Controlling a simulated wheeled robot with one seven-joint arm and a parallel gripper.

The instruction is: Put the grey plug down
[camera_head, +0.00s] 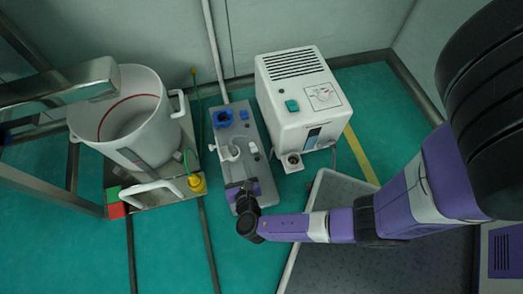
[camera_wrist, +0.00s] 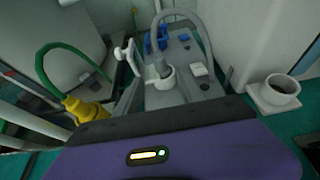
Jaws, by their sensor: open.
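The grey plug (camera_wrist: 162,66) stands upright in a white ring holder (camera_wrist: 162,80) on the grey panel (camera_wrist: 185,90), with a grey cable arching up from its top. In the head view, the same grey panel (camera_head: 237,120) lies on the floor between the bucket stand and the white machine; the plug is too small there to tell apart. My gripper (camera_head: 240,188) is over the near end of the panel, in front of the holder. It is open, and the plug is apart from it. Its fingertips are hidden in the wrist view, where only its purple body shows.
A white machine (camera_head: 300,95) stands right of the panel, with a small round port (camera_head: 292,162) at its front. A white bucket (camera_head: 130,115) and a yellow fitting (camera_head: 197,184) are at the left. A blue knob (camera_head: 224,118) is at the panel's far end.

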